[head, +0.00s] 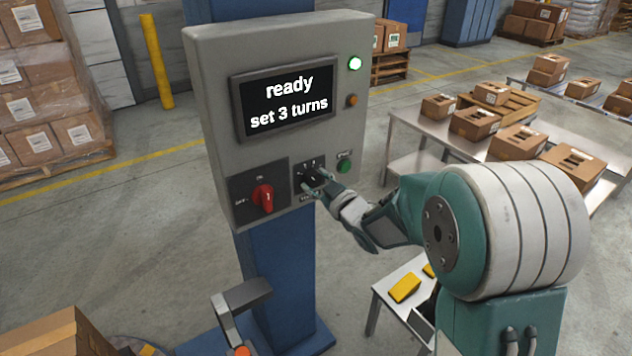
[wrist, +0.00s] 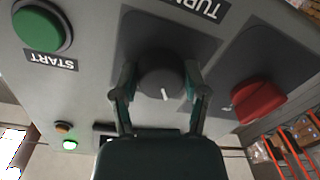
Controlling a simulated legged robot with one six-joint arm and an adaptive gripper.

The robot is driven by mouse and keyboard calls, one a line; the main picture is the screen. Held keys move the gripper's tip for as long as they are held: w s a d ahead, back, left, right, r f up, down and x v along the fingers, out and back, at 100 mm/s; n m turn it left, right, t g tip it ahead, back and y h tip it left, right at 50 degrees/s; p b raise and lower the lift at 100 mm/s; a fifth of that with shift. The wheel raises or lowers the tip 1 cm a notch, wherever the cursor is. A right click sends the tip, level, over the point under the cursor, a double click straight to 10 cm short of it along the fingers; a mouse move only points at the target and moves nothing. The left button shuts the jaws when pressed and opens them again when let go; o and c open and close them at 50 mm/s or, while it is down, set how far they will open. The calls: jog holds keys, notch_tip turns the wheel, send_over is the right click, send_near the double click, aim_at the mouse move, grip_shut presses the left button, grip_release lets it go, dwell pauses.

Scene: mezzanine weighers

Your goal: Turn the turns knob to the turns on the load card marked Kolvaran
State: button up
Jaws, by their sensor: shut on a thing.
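The dark turns knob (head: 311,177) is on the grey control box, between the red switch and the green button. My gripper (head: 316,187) is at it. In the wrist view my gripper (wrist: 161,76) has one finger on each side of the round turns knob (wrist: 160,72) and is shut on it. The knob's white pointer line faces the bottom of the upside-down wrist view, slightly right. The screen (head: 288,97) reads "ready" and "set 3 turns". No load card marked Kolvaran can be read in either view.
A red switch (head: 263,197) sits left of the knob. A green START button (head: 344,166) sits right of it and shows in the wrist view (wrist: 38,30). A green lamp (head: 355,63) is lit above an amber lamp (head: 351,100). A table (head: 408,122) with cartons stands behind right.

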jog(key=n, duration=0.4)
jog(key=shift+n, duration=0.4)
dwell(0.4)
jog(key=o, duration=1.2)
jog(key=shift+a, duration=0.1)
jog(key=shift+c, duration=0.2)
jog(key=v, duration=1.1)
jog(key=shift+s, duration=0.35)
